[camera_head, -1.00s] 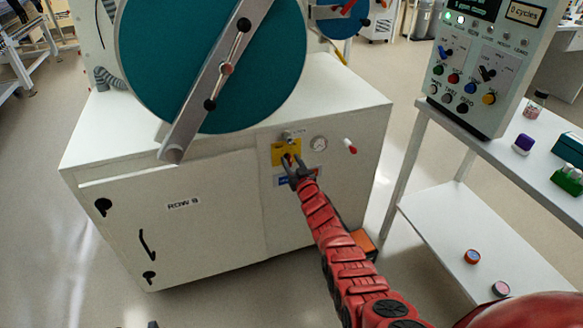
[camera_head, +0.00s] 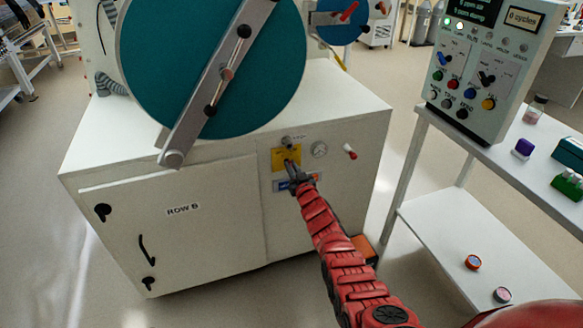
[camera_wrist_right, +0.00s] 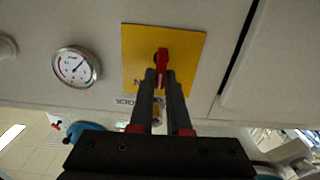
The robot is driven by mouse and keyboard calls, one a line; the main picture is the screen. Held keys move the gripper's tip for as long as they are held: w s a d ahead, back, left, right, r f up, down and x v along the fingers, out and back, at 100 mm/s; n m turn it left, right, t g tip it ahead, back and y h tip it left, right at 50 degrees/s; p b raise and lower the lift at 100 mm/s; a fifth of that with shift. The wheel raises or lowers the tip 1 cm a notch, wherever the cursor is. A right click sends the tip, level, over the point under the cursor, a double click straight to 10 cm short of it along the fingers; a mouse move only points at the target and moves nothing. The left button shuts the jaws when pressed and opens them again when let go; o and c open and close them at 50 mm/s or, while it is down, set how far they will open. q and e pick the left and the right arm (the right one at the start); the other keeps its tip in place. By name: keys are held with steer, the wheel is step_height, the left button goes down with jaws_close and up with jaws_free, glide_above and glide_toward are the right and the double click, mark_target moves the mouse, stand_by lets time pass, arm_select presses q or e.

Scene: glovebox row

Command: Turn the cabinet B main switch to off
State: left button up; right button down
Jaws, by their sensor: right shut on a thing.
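The white cabinet (camera_head: 205,235) has a label that seems to read "ROW B". The main switch is a small red handle on a yellow plate (camera_head: 279,160) on its front panel. In the head view my right gripper (camera_head: 291,168) covers most of the handle. The right wrist view shows the yellow plate (camera_wrist_right: 135,45) and the red handle (camera_wrist_right: 162,66) standing upright in the picture. My right gripper (camera_wrist_right: 161,78) is shut on the handle, one dark finger on each side. The handle's lower part is hidden between the fingers. My left gripper is not in view.
A round gauge (camera_head: 319,149) and a red-tipped lever (camera_head: 350,151) sit right of the plate. A large teal disc (camera_head: 150,60) with a bar stands above. A table (camera_head: 480,150) at right carries a control box (camera_head: 470,113) and small items.

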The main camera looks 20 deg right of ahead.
steer(key=shift+a+f+n+b, duration=0.15)
steer(key=shift+a+n+b, duration=0.1)
steer(key=shift+n, duration=1.15)
steer(key=shift+a+f+n+b, duration=0.1)
steer(key=shift+n+b, duration=0.15)
steer(key=shift+n, duration=1.15)
steer(key=c, duration=0.9)
jaws_free()
steer(key=shift+r, duration=0.1)
